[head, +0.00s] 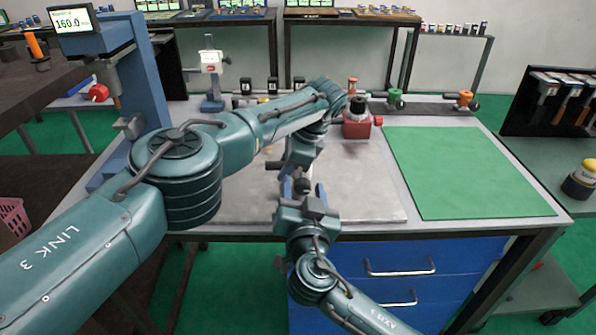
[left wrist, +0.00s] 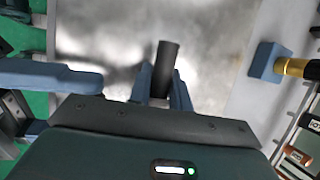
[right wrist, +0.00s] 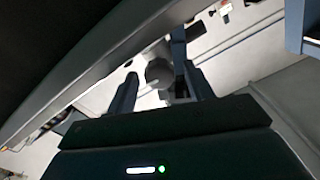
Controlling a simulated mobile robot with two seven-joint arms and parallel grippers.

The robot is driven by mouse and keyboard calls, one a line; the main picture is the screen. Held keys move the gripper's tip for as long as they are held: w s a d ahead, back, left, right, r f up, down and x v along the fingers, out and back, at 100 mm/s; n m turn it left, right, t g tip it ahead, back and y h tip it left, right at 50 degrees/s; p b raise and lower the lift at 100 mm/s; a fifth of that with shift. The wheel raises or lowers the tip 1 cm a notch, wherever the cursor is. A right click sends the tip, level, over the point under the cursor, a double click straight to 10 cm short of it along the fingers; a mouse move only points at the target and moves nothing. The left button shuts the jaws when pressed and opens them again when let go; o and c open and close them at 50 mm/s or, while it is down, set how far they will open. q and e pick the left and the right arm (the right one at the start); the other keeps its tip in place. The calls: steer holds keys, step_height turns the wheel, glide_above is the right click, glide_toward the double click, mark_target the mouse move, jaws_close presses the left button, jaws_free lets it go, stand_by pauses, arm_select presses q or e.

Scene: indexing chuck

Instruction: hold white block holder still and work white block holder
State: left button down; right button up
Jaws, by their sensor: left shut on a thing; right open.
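My left gripper (head: 299,172) reaches down over the grey plate and is shut on a dark cylindrical piece (left wrist: 167,58), which stands out between its fingers in the left wrist view (left wrist: 162,82). My right gripper (head: 301,194) comes up from the front, close below the left one. It is open, with a grey round part (right wrist: 158,72) between or just beyond its fingers in the right wrist view (right wrist: 160,78). A small dark round part (head: 303,185) shows between both grippers. The arms hide most of this piece, and I cannot make out a white block on it.
A white-bodied device (head: 211,62) on a blue stand is at the back left. A red block with a black knob (head: 357,120) stands behind the grey plate (head: 370,200). A green mat (head: 465,172) on the right is clear. A blue column (head: 140,85) rises at left.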

steer(key=n, duration=0.3)
steer(key=s, duration=1.1)
steer(key=s+a+r+n+g+y, duration=0.4)
steer(key=s+a+n+y, duration=0.1)
steer(key=a+n+y, duration=0.3)
steer(key=s+a+r+n+g+y, duration=0.4)
steer(key=s+a+n+y, duration=0.2)
steer(key=a+y, duration=0.4)
steer(key=shift+s+a+n+y, duration=0.2)
steer(key=shift+a+n+y, duration=0.05)
steer(key=shift+n+y, duration=0.6)
steer(key=shift+r, duration=0.1)
